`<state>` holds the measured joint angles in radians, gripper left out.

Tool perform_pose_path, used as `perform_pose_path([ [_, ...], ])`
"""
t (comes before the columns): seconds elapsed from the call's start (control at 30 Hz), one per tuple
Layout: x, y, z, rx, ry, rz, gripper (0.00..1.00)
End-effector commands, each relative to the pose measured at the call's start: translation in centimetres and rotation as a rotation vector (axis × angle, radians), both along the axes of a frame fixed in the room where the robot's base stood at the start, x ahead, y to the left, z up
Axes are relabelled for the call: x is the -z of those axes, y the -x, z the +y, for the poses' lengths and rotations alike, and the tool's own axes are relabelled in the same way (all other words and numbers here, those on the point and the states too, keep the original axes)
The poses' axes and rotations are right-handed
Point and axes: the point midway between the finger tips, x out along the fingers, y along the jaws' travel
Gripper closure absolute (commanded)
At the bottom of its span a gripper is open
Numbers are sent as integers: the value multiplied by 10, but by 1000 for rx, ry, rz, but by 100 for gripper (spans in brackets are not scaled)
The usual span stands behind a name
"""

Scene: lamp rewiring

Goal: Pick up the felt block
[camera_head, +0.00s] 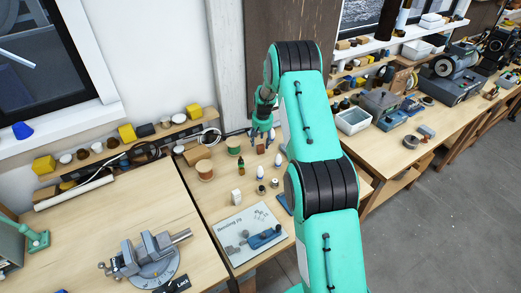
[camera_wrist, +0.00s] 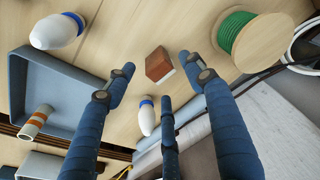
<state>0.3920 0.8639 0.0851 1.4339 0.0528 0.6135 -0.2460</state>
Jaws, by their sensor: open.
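A small reddish-brown block with a pale lower face, which looks like the felt block (camera_wrist: 159,64), lies on the wooden bench in the wrist view. My gripper (camera_wrist: 156,66) is open, with its dark blue fingers spread on either side of the block in that picture and a third finger below it. The fingers do not appear to touch the block, and the height between them is hard to judge. In the head view, my gripper (camera_head: 263,131) points down over the back of the middle bench.

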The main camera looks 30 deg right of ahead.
Motion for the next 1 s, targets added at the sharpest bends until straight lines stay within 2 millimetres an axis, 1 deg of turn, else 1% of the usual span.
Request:
perform_pose_path([
  [0.13, 7, -1, 0, 0, 0, 0, 46],
  [0.47, 7, -2, 0, 0, 0, -1, 46],
  [0.63, 11, -2, -1, 0, 0, -1, 46],
  [0.77, 19, -4, -2, 0, 0, -1, 46],
  [1.0, 41, -8, -4, 0, 0, 0, 46],
])
